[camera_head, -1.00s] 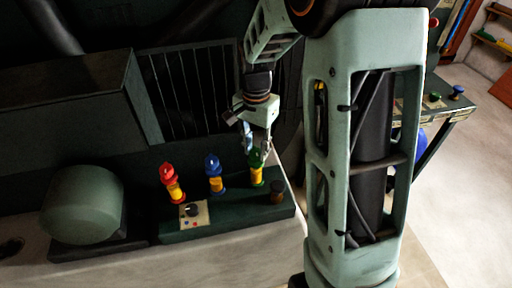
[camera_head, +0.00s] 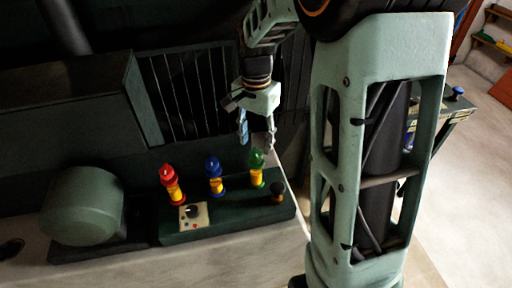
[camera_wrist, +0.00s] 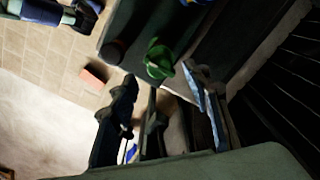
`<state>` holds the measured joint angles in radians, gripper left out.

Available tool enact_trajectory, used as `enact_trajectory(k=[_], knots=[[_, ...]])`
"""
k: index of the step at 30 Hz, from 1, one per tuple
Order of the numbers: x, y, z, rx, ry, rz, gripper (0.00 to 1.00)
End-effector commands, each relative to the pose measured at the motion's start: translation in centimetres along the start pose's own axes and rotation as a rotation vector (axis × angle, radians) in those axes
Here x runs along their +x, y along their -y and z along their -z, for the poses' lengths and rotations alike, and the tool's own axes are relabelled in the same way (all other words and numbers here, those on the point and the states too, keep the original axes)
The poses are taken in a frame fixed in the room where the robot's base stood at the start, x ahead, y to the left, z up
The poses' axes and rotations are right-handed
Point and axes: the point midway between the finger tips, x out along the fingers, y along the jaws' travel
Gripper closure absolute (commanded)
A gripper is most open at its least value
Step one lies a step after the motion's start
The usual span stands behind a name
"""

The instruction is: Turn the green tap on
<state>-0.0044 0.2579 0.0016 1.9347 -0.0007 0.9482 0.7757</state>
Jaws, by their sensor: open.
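The green tap (camera_head: 257,166) has a green head on a yellow body and stands at the right of a row of three on a dark green block (camera_head: 228,220). My gripper (camera_head: 257,143) is open and empty, with its fingertips just above and behind the green tap. In the wrist view the green tap's top (camera_wrist: 159,62) shows just beyond the gap between my open fingers (camera_wrist: 160,88). The fingers look apart from it. I cannot tell from its shape whether the tap is on or off.
A blue tap (camera_head: 214,176) and a red tap (camera_head: 171,182) stand to the left. A dark round knob (camera_head: 278,190) is close on the right. A small panel (camera_head: 194,216) sits in front. A large green rounded housing (camera_head: 82,205) is farther left. A barred grille (camera_head: 185,92) rises behind.

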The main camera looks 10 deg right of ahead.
Motion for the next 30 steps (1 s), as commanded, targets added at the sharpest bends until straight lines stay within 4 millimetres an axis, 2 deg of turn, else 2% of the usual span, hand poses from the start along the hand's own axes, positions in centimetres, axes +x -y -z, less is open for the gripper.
enact_trajectory(k=[1, 6, 12, 17, 30], knots=[[-1.3, 0.1, 0.1, 0.000, -0.004, 0.004, 0.56], [-4.8, 0.1, 0.1, -0.001, -0.003, 0.004, 0.56], [-7.4, 0.0, 0.0, 0.000, -0.001, 0.001, 0.56], [-8.1, 0.0, 0.0, 0.000, 0.000, 0.000, 0.56], [-8.1, 0.0, 0.0, -0.002, -0.001, 0.001, 0.56]])
